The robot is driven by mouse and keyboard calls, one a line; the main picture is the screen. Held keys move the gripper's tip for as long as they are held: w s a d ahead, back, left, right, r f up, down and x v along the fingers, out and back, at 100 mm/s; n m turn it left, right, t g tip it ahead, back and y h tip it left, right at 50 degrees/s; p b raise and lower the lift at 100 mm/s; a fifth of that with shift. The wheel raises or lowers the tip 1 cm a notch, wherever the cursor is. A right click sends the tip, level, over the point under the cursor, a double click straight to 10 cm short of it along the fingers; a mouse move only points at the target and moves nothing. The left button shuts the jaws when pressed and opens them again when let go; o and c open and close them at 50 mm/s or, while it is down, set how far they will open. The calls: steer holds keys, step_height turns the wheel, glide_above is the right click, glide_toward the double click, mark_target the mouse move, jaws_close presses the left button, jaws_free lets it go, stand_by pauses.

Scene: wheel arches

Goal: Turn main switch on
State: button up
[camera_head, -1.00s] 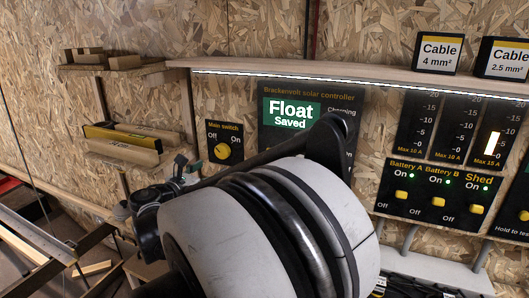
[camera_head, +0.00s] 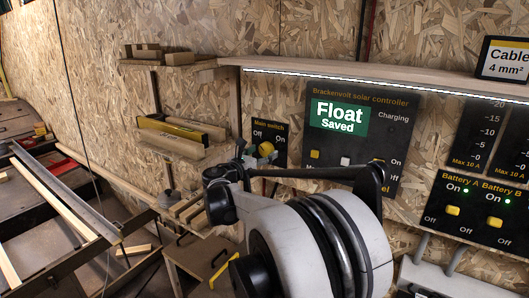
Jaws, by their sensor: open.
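The main switch (camera_head: 281,131) is a small black panel on the chipboard wall, marked Off on the left and On on the right. Its round yellow knob (camera_head: 266,149) shows just right of my gripper (camera_head: 249,152). My gripper is open, with its fingers close to the knob's left side. I cannot tell whether they touch it. My gripper and wrist cover the panel's lower left, and the way the knob points is not clear.
The solar controller (camera_head: 385,118) right of the switch reads Float, Saved. A shelf (camera_head: 430,82) with a light strip runs above. Small wooden shelves (camera_head: 172,143) with blocks and a yellow level are at left. Battery switches (camera_head: 470,226) are at lower right.

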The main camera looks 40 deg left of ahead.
steer(key=shift+w+a, duration=0.1)
steer(key=shift+w, duration=0.65)
steer(key=shift+c, duration=0.3)
steer(key=c, duration=1.1)
